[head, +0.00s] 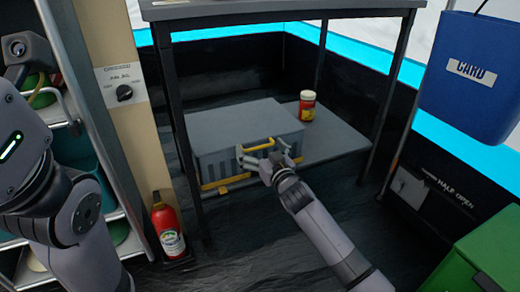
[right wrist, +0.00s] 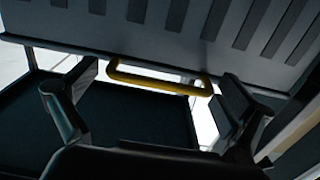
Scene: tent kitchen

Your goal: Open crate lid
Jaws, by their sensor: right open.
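The grey crate (head: 240,135) stands on the lower shelf of a dark table, with its flat lid (head: 235,118) down. A yellow handle (head: 258,148) is on its front, and a yellow strip shows low on the front. My right gripper (head: 268,160) is at the crate's front, close to the handle. In the right wrist view, the yellow handle (right wrist: 160,80) lies across the space between the two spread fingers (right wrist: 150,112), which do not grip it. Whether a finger touches the crate, I cannot tell. My left arm is at the left edge; its gripper is not seen.
A red jar with a yellow label (head: 307,106) stands on the shelf (head: 335,140) right of the crate. The tabletop (head: 280,10) is above. A fire extinguisher (head: 167,228) stands left, a blue bin (head: 468,95) hangs right, and a green box (head: 485,255) is lower right.

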